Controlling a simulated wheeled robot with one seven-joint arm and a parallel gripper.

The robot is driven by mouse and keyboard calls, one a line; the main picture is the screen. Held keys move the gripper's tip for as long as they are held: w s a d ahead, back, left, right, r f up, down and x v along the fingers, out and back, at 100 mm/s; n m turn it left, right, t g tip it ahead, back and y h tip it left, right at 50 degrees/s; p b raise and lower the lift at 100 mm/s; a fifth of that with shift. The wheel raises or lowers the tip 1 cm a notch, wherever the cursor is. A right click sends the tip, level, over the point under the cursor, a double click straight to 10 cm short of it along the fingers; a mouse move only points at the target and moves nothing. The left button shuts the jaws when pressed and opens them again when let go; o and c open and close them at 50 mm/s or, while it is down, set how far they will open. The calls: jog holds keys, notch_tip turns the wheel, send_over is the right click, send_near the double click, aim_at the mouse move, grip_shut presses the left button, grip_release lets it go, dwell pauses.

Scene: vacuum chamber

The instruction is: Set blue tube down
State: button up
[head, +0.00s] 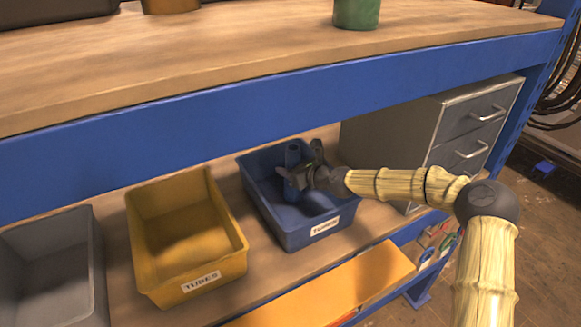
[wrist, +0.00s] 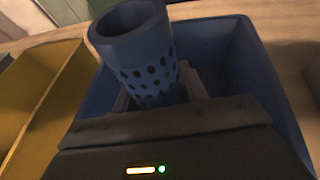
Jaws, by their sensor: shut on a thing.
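The blue tube (wrist: 135,40) stands roughly upright in the wrist view, hollow at the top with a band of dark holes round its side. In the head view the tube (head: 292,154) is inside the blue bin (head: 262,208), towards its back left. My gripper (head: 300,174) reaches into the bin from the right and is shut on the tube; it also shows in the wrist view (wrist: 158,92). The tube's lower end is hidden, so I cannot tell whether it touches the bin floor. The blue bin has a white "TUBES" label on its front.
A yellow bin (head: 243,258) labelled "TUBES" stands left of the blue bin, and a grey bin (head: 97,262) further left. A grey drawer cabinet (head: 437,125) stands to the right. The blue shelf beam (head: 270,95) runs above. A green cylinder (head: 356,12) stands on the upper shelf.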

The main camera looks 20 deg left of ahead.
jog(key=shift+f+b, duration=0.4)
jog(key=shift+f, duration=0.2)
jog(key=o, duration=1)
jog(key=shift+r, duration=0.1)
jog(key=shift+r+p, duration=0.75)
jog(key=shift+r, duration=0.05)
jog(key=b+v, duration=0.5)
jog(key=v, duration=0.7)
jog(key=shift+f+b, duration=0.2)
jog(key=shift+b, duration=0.1)
